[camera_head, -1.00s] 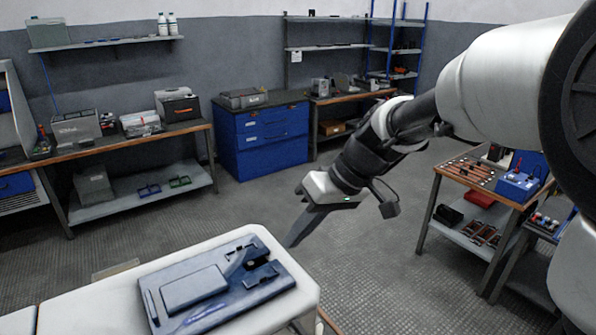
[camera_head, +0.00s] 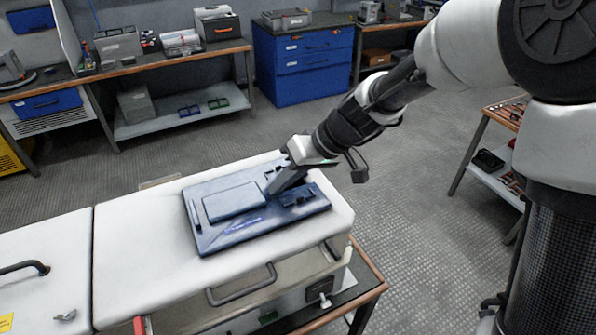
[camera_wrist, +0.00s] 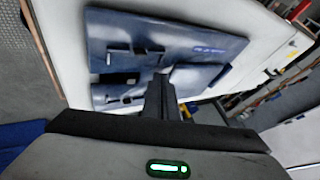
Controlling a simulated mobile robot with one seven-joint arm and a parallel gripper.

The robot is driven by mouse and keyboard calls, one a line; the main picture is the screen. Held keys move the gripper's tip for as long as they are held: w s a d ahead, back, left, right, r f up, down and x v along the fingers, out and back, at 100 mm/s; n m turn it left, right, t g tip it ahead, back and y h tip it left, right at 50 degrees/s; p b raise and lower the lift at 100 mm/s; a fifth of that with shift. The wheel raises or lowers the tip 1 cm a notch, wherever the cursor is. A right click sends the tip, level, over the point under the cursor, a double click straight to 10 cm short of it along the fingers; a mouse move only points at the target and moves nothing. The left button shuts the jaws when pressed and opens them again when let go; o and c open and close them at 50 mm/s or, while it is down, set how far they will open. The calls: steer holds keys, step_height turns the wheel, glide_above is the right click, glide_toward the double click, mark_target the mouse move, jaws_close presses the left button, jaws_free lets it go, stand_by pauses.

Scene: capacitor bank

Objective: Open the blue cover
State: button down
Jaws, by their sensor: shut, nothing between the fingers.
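The blue cover (camera_head: 220,228) is a flat panel with a raised rectangular part and dark slots at its right side. It lies flat on the white top of a cabinet (camera_head: 150,258), in the middle of the head view. My gripper (camera_head: 272,190) is shut and empty, its fingers pointing down at the cover between the raised part and the slots. Whether the fingertips touch it I cannot tell. In the wrist view the cover (camera_wrist: 190,38) lies beyond the shut fingers (camera_wrist: 160,85), which hide part of it.
A drawer-like front with a handle (camera_head: 242,285) is below the white top. Another white lid with a dark handle (camera_head: 25,268) adjoins at left. A bench with boxes (camera_head: 180,55) and a blue drawer unit (camera_head: 303,62) stand behind. Open floor lies to the right.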

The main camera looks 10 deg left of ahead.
steer(key=shift+s+a, duration=0.25)
steer(key=shift+a, duration=0.1)
steer(key=s+a+b, duration=0.1)
steer(key=s+a, duration=0.4)
steer(key=a, duration=0.1)
steer(key=s+a+b, duration=0.1)
steer(key=s+a, duration=0.4)
steer(key=a, duration=0.1)
steer(key=s+a+b, duration=0.1)
steer(key=s+a, duration=0.4)
steer(key=a, duration=0.1)
steer(key=shift+s+a+b, duration=0.15)
steer(key=shift+s+b, duration=0.15)
steer(key=shift+w, duration=0.15)
